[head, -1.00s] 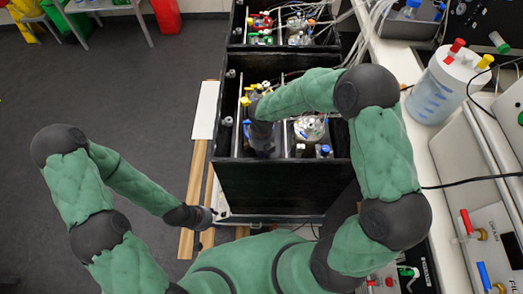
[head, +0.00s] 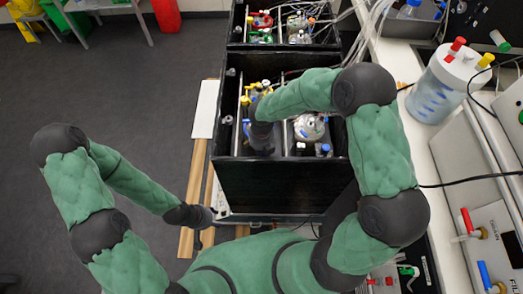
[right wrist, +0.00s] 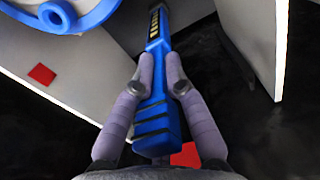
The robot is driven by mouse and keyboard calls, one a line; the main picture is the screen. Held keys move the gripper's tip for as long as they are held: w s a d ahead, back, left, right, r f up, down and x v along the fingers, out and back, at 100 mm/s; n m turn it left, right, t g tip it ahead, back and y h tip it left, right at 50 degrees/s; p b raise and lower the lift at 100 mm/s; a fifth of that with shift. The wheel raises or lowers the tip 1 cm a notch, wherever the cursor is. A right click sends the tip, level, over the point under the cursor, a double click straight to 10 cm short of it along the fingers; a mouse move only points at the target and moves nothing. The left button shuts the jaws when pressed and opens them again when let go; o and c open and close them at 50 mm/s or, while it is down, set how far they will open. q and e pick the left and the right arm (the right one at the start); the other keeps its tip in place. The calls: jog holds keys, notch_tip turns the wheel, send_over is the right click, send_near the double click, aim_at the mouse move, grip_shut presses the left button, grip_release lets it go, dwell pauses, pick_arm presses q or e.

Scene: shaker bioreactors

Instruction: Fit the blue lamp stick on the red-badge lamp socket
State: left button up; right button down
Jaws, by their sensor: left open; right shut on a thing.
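In the right wrist view my right gripper (right wrist: 163,73) is shut on the blue lamp stick (right wrist: 160,125), around its middle. The stick has dark bands on its near end and yellow marks on its dark far part. A red square (right wrist: 41,74) is on a pale panel at the left; another red patch (right wrist: 186,155) shows below the stick's near end. I cannot make out the socket itself. In the head view my right gripper (head: 262,138) reaches down into the near black box (head: 270,185); its fingers are hidden. My left gripper (head: 207,217) is open and empty, low beside the box.
Inside the near box stands a glass vessel (head: 309,127) with tubes and a small blue cap (head: 323,149). A second black box (head: 237,25) is behind. A white container (head: 440,90) stands on the right bench.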

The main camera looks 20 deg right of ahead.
jog(key=shift+f, duration=0.4)
dwell(0.7)
jog(key=c, duration=1.2)
grip_release()
notch_tip(320, 180, up, 12)
